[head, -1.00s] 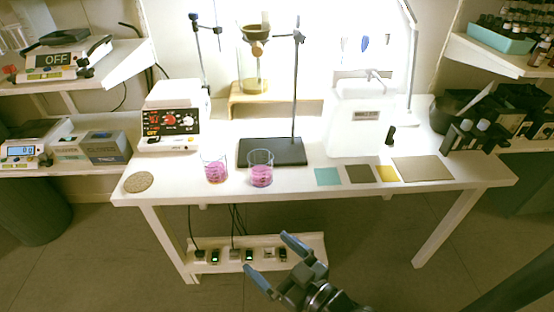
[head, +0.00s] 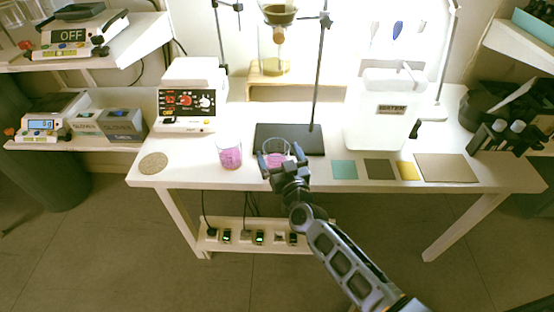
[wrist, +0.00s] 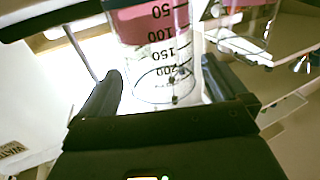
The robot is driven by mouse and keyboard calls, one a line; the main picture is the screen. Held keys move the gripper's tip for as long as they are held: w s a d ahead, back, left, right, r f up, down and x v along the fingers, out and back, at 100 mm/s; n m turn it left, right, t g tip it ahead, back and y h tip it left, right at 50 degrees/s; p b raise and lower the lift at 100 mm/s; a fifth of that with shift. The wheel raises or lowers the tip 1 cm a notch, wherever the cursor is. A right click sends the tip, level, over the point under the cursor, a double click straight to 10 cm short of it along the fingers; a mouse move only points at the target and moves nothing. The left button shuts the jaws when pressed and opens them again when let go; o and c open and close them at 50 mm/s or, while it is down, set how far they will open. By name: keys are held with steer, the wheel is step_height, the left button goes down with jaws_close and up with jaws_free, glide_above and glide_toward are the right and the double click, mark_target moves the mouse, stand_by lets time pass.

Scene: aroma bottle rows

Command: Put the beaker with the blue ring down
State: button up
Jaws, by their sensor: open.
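A clear beaker of pink liquid (head: 274,146) stands on the white table near its front edge, and its printed scale fills the middle of the wrist view (wrist: 150,25). My gripper (head: 281,160) is open, with one finger on each side of this beaker. The wrist view shows both fingers (wrist: 162,75) beside the glass; I cannot tell whether they touch it. A second beaker of pink liquid (head: 230,154) stands to the left, and it also shows in the wrist view (wrist: 241,28). I cannot make out a blue ring on either beaker.
The black stand base (head: 290,138) is just behind the near beaker. Coloured squares, including a teal one (head: 344,169), lie to the right. A round tan mat (head: 153,163) and a hotplate device (head: 190,104) are at the left. Bare table (head: 190,172) shows between mat and beakers.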

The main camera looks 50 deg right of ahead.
mark_target(272, 144)
steer(key=x, duration=0.4)
steer(key=shift+w+f, duration=0.15)
steer(key=shift+a, duration=0.1)
steer(key=c, duration=1.3)
